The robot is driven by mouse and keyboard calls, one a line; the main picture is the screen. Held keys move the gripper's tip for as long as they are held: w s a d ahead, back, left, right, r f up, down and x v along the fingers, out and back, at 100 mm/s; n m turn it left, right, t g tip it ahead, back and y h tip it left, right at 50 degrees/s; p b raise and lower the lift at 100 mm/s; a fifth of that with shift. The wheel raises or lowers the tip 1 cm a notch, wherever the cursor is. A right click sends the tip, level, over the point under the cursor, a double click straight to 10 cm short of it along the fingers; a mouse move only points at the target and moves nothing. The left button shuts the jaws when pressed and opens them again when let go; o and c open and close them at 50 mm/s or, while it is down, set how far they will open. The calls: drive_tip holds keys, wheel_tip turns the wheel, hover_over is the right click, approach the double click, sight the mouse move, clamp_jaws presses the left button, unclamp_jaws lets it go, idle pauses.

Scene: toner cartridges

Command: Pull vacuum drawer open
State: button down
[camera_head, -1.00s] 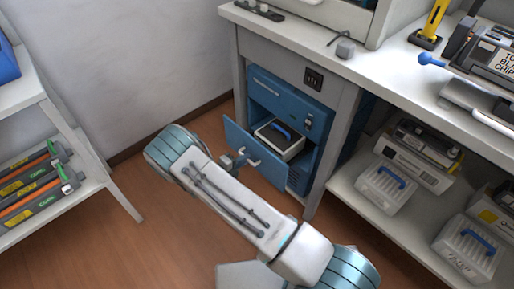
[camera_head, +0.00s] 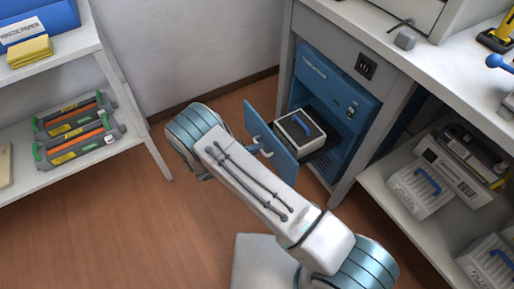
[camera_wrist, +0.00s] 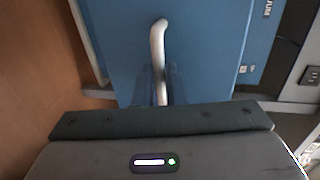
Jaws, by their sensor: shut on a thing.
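The blue vacuum cabinet (camera_head: 338,80) stands under the bench, right of centre in the head view. Its drawer is out, with the blue drawer front (camera_head: 284,160) clear of the cabinet face. The pale bar handle (camera_wrist: 157,40) stands on the blue front in the wrist view. My gripper (camera_wrist: 160,85) is shut on this handle, with its fingers on either side of the lower part. In the head view my arm hides most of the gripper.
A bench leg (camera_head: 354,160) stands right of the cabinet. A lower shelf (camera_head: 392,205) with white bins is farther right. A white rack (camera_head: 140,120) holding cartridges stands at left. Bare wooden floor (camera_head: 100,225) lies between the rack and my arm.

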drive_tip(key=c, duration=1.5)
unclamp_jaws()
drive_tip(key=p+v, duration=0.2)
drive_tip(key=v, duration=1.1)
drive_tip(key=shift+s+a, duration=0.2)
drive_tip(key=shift+a, duration=0.1)
drive_tip(key=shift+r, duration=0.1)
